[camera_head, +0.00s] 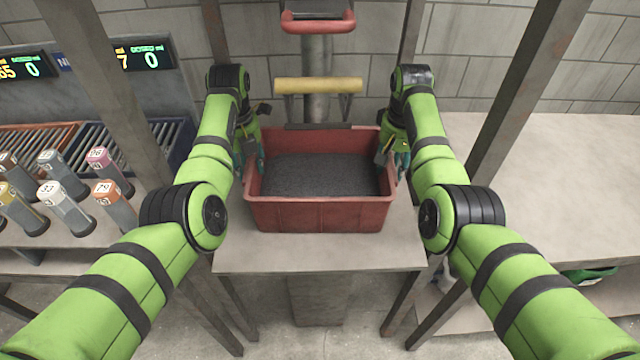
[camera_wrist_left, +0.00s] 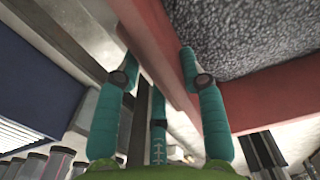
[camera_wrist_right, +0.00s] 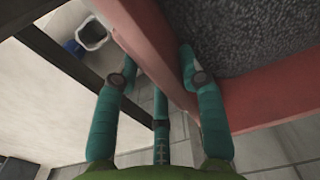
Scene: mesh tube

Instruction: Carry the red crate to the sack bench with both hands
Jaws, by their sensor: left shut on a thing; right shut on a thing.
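The red crate (camera_head: 320,215) is in the middle of the head view, over a small grey table, and holds dark grey granular material (camera_head: 318,176). I cannot tell whether it touches the tabletop. My left gripper (camera_head: 255,160) is shut on the crate's left wall; in the left wrist view its teal fingers (camera_wrist_left: 158,72) straddle the red rim (camera_wrist_left: 160,50). My right gripper (camera_head: 391,158) is shut on the right wall; in the right wrist view its fingers (camera_wrist_right: 158,72) straddle the rim (camera_wrist_right: 150,40). I cannot pick out which surface is the sack bench.
The small table (camera_head: 320,255) stands between rusty posts. A yellow-padded bar (camera_head: 318,86) and a red handle (camera_head: 318,22) are behind the crate. At left are several numbered tubes (camera_head: 65,205) and racks. A wide, mostly clear bench (camera_head: 570,185) is at right.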

